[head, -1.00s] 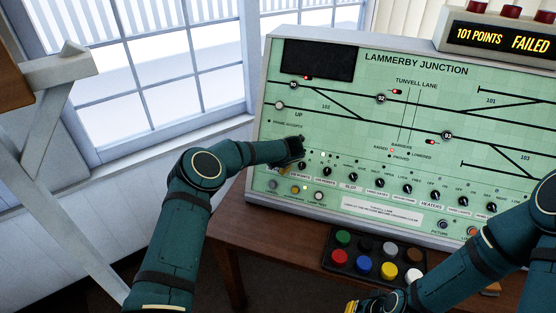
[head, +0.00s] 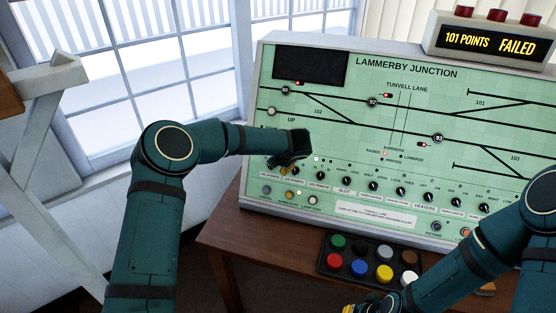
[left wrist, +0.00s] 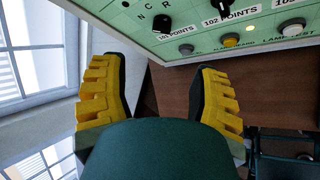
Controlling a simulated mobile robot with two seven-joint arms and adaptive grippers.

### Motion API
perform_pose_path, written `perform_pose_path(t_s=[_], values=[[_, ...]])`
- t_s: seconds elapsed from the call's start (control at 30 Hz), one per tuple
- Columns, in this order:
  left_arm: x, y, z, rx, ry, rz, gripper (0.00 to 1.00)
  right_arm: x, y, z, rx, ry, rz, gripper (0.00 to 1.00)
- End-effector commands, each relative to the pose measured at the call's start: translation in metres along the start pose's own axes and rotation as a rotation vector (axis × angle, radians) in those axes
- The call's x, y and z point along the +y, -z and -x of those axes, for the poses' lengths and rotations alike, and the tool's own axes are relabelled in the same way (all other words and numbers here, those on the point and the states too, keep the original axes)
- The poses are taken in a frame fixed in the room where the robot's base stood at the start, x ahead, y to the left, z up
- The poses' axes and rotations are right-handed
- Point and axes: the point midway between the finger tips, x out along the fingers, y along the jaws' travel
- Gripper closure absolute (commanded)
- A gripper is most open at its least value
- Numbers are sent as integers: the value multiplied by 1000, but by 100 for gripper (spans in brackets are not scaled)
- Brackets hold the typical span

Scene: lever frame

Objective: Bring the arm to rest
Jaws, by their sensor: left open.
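My left gripper (head: 280,167) is at the lower left of the green control panel (head: 335,137) in the head view, mostly hidden behind my own wrist. In the left wrist view its yellow fingers (left wrist: 160,75) are spread wide with nothing between them. The black 101 POINTS knob (left wrist: 164,22) lies beyond the fingertips, apart from them. My right arm (head: 490,255) comes in from the lower right. Only a bit of yellow of my right gripper (head: 352,308) shows at the bottom edge, so its jaws cannot be read.
A display box (head: 490,42) reads "101 POINTS FAILED" on top of the panel. A tray of coloured buttons (head: 328,268) sits on the wooden table (head: 265,240) before the panel. A window (head: 170,60) and a white wooden frame (head: 45,130) stand left.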

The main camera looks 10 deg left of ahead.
Motion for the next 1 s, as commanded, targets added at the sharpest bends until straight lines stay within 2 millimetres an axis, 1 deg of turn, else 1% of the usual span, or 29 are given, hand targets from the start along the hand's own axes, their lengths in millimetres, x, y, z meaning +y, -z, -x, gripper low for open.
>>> perform_pose_path(t_s=[0.33, 0.37, 0.47, 0.57, 0.6, 0.67, 0.7, 0.77, 0.8, 0.87, 0.9, 0.97, 1.0], values=[[-2, 0, -1, -7, -5, -20, 38, 0, 0, -1, 0, 0, 0, 100], [-5, 1, -2, -15, -10, -42, 38, 0, 0, -1, 0, 0, 0, 100], [-22, 4, -8, -70, -43, -190, 38, 2, -1, -5, -1, 0, 0, 100], [-57, 14, -16, -168, -82, -461, 38, 4, -3, -12, -4, -1, 1, 100], [-76, 22, -18, -216, -91, -593, 38, 5, -4, -15, -5, -1, 1, 100], [-107, 37, -20, -292, -93, -799, 38, 7, -5, -19, -7, -1, 2, 100], [-129, 49, -20, -344, -87, -935, 38, 8, -6, -22, -8, -2, 2, 100], [-163, 73, -18, -423, -66, -1134, 38, 9, -7, -26, -10, -2, 3, 100], [-184, 90, -16, -475, -44, -1256, 38, 10, -8, -28, -11, -2, 3, 100], [-214, 119, -10, -550, -6, -1422, 38, 11, -9, -31, -12, -2, 3, 100], [-233, 138, -5, -602, 24, -1525, 38, 12, -9, -33, -13, -3, 4, 100], [-258, 169, 4, -677, 72, -1664, 38, 13, -10, -36, -14, -3, 4, 100], [-272, 189, 11, -726, 105, -1746, 38, 13, -10, -38, -15, -3, 4, 100]])
